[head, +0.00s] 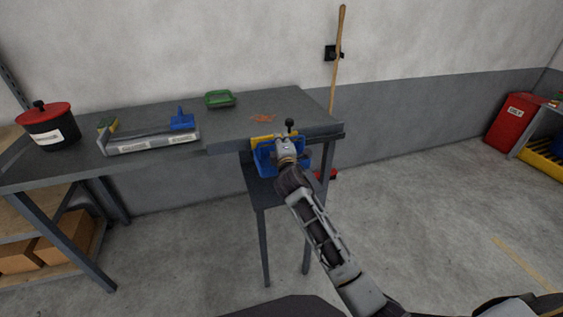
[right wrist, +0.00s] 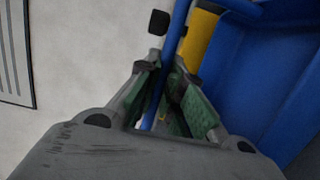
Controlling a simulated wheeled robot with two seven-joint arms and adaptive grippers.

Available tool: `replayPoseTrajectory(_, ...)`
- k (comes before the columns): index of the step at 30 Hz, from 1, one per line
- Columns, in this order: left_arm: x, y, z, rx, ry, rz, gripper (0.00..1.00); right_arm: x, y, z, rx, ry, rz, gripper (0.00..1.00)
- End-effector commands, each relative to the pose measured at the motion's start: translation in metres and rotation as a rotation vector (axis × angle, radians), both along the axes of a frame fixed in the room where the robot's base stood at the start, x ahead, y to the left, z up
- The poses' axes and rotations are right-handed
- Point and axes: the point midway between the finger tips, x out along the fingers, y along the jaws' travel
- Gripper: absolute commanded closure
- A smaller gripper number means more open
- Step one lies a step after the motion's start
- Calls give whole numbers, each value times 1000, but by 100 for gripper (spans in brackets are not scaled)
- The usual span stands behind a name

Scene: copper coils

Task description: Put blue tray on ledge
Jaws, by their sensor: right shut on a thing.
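The blue tray (head: 263,157) is at the front of the raised right section of the grey bench, below the level of its top. My right gripper (head: 287,149) is in front of the tray and partly hides it. In the right wrist view, the fingers (right wrist: 160,98) are shut around a thin blue edge, and the tray's blue wall (right wrist: 262,75) fills the right side. A yellow part (right wrist: 200,40) shows beside it. I cannot tell for certain which surface is the ledge. My left gripper is not in view.
A copper-coloured item (head: 263,118) and a green tray (head: 220,99) lie on the raised bench top (head: 295,104). A broom handle (head: 337,60) leans against the wall.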

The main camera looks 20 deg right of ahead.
Motion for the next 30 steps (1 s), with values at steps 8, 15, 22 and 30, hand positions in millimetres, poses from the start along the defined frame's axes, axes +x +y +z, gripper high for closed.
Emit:
replayPoseTrajectory(8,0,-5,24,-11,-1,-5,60,0,0,-31,0,-1,0,100)
replayPoseTrajectory(15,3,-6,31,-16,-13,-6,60,0,0,-43,-1,-2,0,100)
replayPoseTrajectory(22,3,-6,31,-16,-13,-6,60,0,0,-43,-1,-2,0,100)
replayPoseTrajectory(30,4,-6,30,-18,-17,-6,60,0,0,-59,0,1,0,100)
